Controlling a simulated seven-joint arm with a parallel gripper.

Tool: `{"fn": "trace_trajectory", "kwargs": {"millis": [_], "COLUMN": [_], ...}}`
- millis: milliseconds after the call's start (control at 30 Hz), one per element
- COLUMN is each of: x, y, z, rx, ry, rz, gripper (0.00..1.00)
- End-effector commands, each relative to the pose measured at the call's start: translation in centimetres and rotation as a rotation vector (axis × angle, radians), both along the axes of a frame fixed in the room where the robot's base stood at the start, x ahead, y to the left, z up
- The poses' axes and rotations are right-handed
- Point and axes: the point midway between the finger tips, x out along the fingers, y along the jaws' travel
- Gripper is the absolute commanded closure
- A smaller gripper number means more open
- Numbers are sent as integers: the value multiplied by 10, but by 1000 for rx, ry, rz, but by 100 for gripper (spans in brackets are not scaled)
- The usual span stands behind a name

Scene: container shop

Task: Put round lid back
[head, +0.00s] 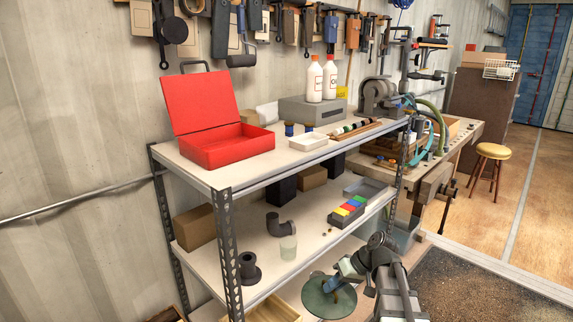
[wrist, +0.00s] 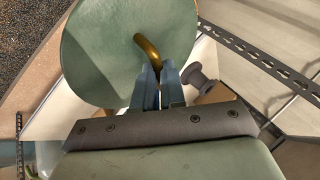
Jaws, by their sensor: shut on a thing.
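The round lid is a flat green disc (head: 322,304) with a curved brass handle (wrist: 147,50). My gripper (head: 345,284) is shut on this handle and holds the lid in front of the shelf rack, at about the height of its lower levels. In the wrist view the lid (wrist: 105,45) fills the upper middle, just beyond the blue fingers of my gripper (wrist: 157,72). The lid hides what lies directly beneath it. I cannot tell which container the lid belongs to.
The metal rack has an upright post (head: 229,255) left of the lid. Its middle shelf (head: 262,272) holds a dark flanged pipe piece (head: 248,270), a pipe elbow (head: 280,225) and a pale jar (head: 288,248). An open red box (head: 228,148) stands on top. Dark speckled floor lies at right (head: 470,290).

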Motion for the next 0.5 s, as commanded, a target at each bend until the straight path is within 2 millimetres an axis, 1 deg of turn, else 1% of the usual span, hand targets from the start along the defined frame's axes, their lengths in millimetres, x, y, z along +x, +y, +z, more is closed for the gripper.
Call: {"fn": "trace_trajectory", "kwargs": {"millis": [33,200,300,400,500], "x": [3,8,9,10,10], "y": [-15,-56,-74,-88,-96], "z": [4,14,18,21,23], "rx": [1,1,2,1,2], "ry": [-1,-2,-1,-1,0], "rz": [-37,-141,-189,-224,-247], "gripper": [100,100,100,100,100]}}
